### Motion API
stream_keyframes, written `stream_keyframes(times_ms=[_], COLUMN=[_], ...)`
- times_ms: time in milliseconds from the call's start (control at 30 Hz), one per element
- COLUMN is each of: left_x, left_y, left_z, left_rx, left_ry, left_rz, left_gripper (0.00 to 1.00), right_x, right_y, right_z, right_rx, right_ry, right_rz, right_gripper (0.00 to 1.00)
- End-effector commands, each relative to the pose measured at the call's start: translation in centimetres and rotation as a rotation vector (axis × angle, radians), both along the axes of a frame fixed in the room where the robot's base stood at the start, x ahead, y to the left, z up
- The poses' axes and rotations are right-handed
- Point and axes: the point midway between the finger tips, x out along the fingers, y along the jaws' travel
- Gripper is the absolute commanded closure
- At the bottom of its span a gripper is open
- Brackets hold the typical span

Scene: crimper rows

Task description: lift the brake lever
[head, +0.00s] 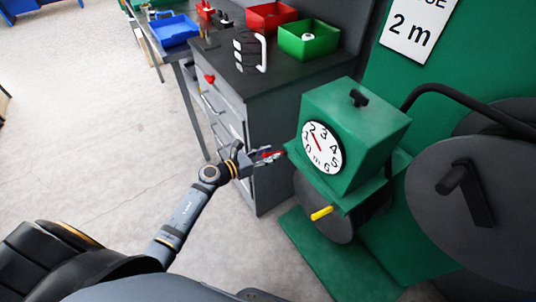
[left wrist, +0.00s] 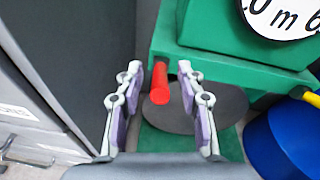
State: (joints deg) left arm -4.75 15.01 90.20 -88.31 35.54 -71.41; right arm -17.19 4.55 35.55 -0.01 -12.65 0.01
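A green machine (head: 355,128) with a white dial (head: 322,147) stands at right in the head view. A short red lever (left wrist: 159,83) sticks out below its green housing in the left wrist view. My left gripper (head: 268,154) is beside the machine's left side. In the left wrist view my left gripper (left wrist: 158,70) is open, with one finger on each side of the red lever and gaps between. In the head view the fingers partly cover the red lever. A yellow handle (head: 321,213) sits lower on the machine. My right gripper is out of view.
A grey drawer cabinet (head: 262,110) stands close behind my left gripper, carrying a red bin (head: 270,17), a green bin (head: 309,40) and a dark coil. A large grey reel (head: 470,205) stands at right. A blue round thing (left wrist: 285,140) shows at the wrist view's lower right. Floor at left is clear.

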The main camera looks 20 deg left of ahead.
Motion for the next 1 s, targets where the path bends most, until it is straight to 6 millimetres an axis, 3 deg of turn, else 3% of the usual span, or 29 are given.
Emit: stream_keyframes(times_ms=[333, 700, 1000], left_x=[-0.8, -7.8, -9.6], left_y=[0.6, 5.4, 6.7], left_z=[-0.1, 1.6, 2.3], left_rx=[0.003, 0.006, 0.001], left_ry=[0.004, 0.007, 0.002], left_rz=[-0.001, -0.005, -0.001], left_gripper=[0.61, 0.61, 0.61], right_x=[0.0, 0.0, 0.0], right_y=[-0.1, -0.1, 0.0], right_z=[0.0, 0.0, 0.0], right_rx=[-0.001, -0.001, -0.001], right_ry=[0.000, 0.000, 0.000], right_rz=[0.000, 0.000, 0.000], right_gripper=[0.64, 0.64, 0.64])
